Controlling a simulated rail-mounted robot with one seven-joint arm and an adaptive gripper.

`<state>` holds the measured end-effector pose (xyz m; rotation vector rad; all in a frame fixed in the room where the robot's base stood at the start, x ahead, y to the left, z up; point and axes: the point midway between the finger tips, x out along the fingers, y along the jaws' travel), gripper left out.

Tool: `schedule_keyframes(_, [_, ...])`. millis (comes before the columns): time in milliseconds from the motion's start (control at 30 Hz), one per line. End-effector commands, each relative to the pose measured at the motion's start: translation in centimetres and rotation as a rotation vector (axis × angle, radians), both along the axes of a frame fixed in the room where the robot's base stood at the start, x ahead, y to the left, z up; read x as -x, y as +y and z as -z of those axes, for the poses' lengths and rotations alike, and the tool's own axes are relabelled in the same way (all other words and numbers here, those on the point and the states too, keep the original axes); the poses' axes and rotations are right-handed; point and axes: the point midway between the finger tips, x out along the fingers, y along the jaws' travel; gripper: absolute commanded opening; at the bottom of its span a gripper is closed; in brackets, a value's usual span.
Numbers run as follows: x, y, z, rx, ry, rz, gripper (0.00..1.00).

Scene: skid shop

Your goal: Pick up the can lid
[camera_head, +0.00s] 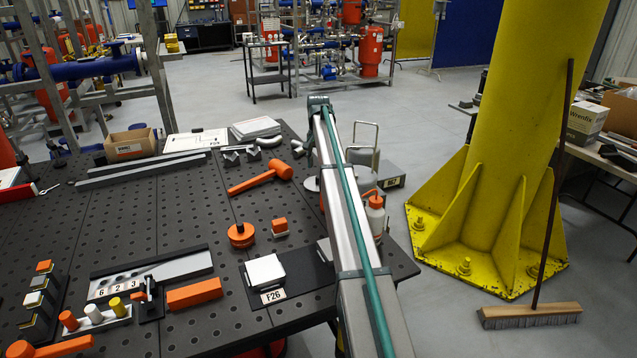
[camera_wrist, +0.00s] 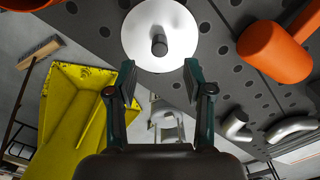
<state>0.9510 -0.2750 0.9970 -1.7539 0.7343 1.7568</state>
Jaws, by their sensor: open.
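The can lid (camera_wrist: 182,30) is a pale round disc with a dark knob in its middle, at the top centre of the wrist view. A pale disc edge (camera_head: 310,184) beside my arm in the head view looks like the same lid, mostly hidden by the arm. My gripper (camera_wrist: 159,78) is open, one finger on each side, with nothing between the fingertips. The lid and its knob appear beyond the fingertips; I see no contact. In the head view my gripper is hidden behind my arm.
An orange mallet (camera_head: 260,178) lies left of the lid on the perforated black table (camera_head: 190,215). Curved grey pipe pieces (camera_head: 270,141) lie farther back. A squeeze bottle (camera_head: 375,215) stands right of my arm. A yellow column (camera_head: 520,120) and a broom (camera_head: 530,315) stand right of the table.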

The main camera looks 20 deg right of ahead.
Motion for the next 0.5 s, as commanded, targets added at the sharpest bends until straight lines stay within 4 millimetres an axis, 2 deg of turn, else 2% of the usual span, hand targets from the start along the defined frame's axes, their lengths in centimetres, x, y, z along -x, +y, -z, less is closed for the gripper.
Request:
schedule_keyframes(267, [0.2, 0.1, 1.7, 0.000, 0.000, -0.001, 0.52])
schedule_keyframes(500, [0.3, 0.2, 4.9, 0.000, 0.000, -0.001, 0.52])
